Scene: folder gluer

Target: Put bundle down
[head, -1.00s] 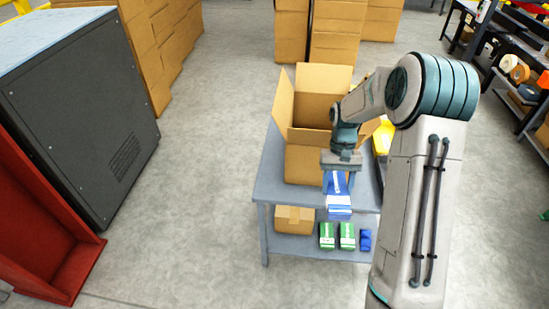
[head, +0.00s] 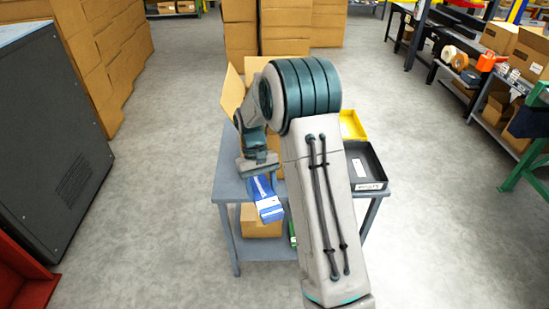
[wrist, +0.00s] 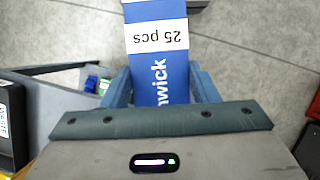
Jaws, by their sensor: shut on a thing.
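A blue bundle (head: 267,205) with a white label band hangs tilted from my gripper (head: 260,177) at the left front of the grey cart (head: 228,183). In the wrist view, the bundle (wrist: 157,65) lies between the two blue fingers of my gripper (wrist: 160,88), which are shut on it. Its label reads "25 pcs". The bundle appears to overhang the cart's front edge. I cannot tell its exact height above the top.
An open cardboard box (head: 232,92) on the cart is mostly hidden behind my arm. A yellow bin (head: 352,126) and a black bin (head: 366,166) stand at the cart's right. A closed carton (head: 258,226) is on the lower shelf. Floor is clear left of the cart.

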